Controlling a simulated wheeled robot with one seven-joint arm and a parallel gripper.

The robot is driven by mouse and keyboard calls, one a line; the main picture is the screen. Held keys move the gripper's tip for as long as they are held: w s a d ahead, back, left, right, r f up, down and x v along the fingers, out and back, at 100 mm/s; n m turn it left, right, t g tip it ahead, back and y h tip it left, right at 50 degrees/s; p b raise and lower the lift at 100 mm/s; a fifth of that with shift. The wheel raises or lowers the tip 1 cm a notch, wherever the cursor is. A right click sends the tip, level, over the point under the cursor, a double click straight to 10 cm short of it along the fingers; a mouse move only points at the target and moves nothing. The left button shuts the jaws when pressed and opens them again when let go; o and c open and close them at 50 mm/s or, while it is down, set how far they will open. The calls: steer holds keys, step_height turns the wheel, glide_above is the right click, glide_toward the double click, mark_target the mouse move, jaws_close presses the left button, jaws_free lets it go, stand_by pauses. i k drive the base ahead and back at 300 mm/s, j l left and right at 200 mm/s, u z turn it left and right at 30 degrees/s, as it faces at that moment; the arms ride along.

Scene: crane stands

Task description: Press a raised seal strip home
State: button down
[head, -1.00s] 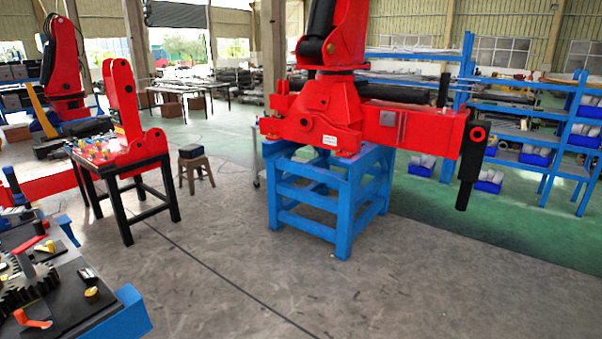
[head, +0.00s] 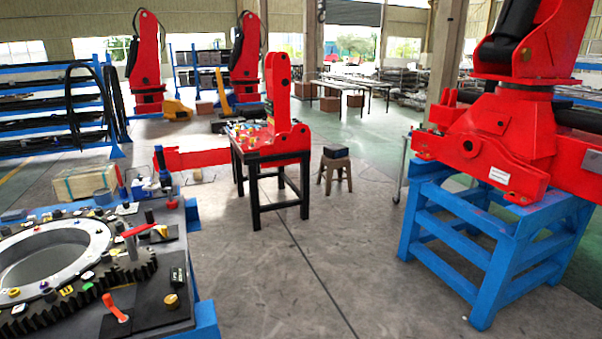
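A slewing ring (head: 50,260) with a dark toothed rim lies on a blue-edged bench (head: 205,322) at the lower left of the head view. Many small coloured parts lie on it. A short red strip (head: 138,230) sits raised at the ring's right side; I cannot tell if it is the seal strip. A red-orange handled piece (head: 115,308) lies on a dark plate nearer to me. No other raised strip can be made out. My gripper is not in view.
A black table (head: 270,150) with small parts and a red crane piece stands mid-view. A stool (head: 334,170) with a dark box stands right of it. A blue stand (head: 480,250) bears a red crane at the right. The floor between bench and stand is clear.

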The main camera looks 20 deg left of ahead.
mark_target(77, 276)
steer(key=i+u, duration=0.25)
steer(key=i, duration=0.4)
steer(key=i+u, duration=0.2)
steer(key=i, duration=0.4)
steer(key=i+l+u, duration=0.25)
steer(key=i, duration=0.4)
steer(key=i+j+u, duration=0.15)
steer(key=u, duration=0.3)
steer(key=i+u, duration=0.3)
steer(key=u, duration=0.15)
steer(key=i+u, duration=0.25)
steer(key=u, duration=0.2)
steer(key=i+l+u, duration=0.15)
steer(key=u, duration=0.3)
steer(key=i+l+u, duration=0.25)
steer(key=u, duration=0.2)
steer(key=i+u, duration=0.2)
steer(key=u, duration=0.25)
steer(key=i+u, duration=0.2)
steer(key=u, duration=0.2)
steer(key=i+l+u, duration=0.1)
steer(key=u, duration=0.35)
steer(key=i+l+u, duration=0.2)
steer(key=u, duration=0.2)
steer(key=i, duration=0.1)
